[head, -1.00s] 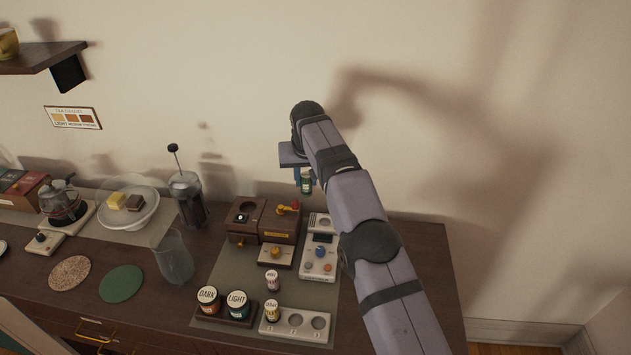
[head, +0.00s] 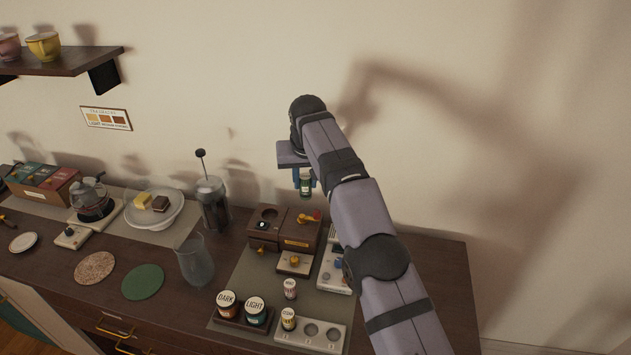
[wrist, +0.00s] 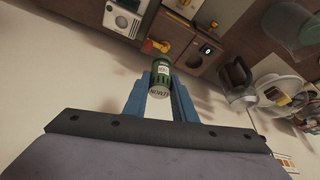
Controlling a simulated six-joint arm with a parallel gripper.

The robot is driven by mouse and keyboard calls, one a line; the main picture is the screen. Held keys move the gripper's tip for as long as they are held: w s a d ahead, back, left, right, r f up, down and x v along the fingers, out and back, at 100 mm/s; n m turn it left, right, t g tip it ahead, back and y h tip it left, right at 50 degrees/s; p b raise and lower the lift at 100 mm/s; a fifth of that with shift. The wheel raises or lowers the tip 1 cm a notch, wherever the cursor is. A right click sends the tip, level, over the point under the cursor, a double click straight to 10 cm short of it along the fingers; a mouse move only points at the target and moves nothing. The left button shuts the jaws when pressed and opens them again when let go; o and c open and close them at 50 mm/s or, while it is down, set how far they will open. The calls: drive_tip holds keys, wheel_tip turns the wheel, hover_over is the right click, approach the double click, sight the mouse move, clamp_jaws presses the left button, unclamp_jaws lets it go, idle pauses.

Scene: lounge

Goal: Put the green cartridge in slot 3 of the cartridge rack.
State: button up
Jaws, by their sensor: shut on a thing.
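My gripper (head: 304,184) is shut on the green cartridge (head: 306,186) and holds it in the air above the back of the counter. In the wrist view the green cartridge (wrist: 160,72) sits between the two blue fingers, its pale printed end toward the camera. The cartridge rack (head: 311,334) is a pale block at the counter's front, with round slots. A yellow-labelled cartridge (head: 288,318) stands in its left slot; the other two slots look empty. A pink-labelled cartridge (head: 290,288) stands behind the rack.
DARK (head: 227,303) and LIGHT (head: 255,309) jars stand in a dark tray left of the rack. Behind are a brown machine (head: 299,232) and a pale device (head: 333,272), partly hidden by my arm. A glass vase (head: 194,262) and French press (head: 214,206) stand further left.

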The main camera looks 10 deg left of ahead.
drive_tip(key=shift+s+a+n+p, duration=0.9)
drive_tip(key=shift+s+a, duration=0.95)
drive_tip(key=shift+s, duration=2.5)
drive_tip(key=s+d+f+m, duration=0.1)
drive_tip(key=s+d+f, duration=0.2)
drive_tip(key=s, duration=0.4)
drive_tip(key=s+d+f+m+g+h, duration=0.1)
drive_tip(key=s+d+f+m+h, duration=0.2)
drive_tip(key=m, duration=0.7)
drive_tip(key=s+d+f+m+g+h, duration=0.2)
drive_tip(key=s+d+f+m, duration=0.4)
drive_tip(key=d+m, duration=0.4)
drive_tip(key=shift+s+d+f+m+g+h+p, duration=0.2)
drive_tip(key=shift+s+f+m+g+h+p, duration=0.15)
drive_tip(key=shift+f+h, duration=0.2)
drive_tip(key=shift+w, duration=0.1)
drive_tip(key=shift+f+b, duration=1.4)
drive_tip(key=shift+f, duration=0.9)
drive_tip(key=shift+f+b, duration=0.75)
drive_tip(key=shift+f, duration=0.05)
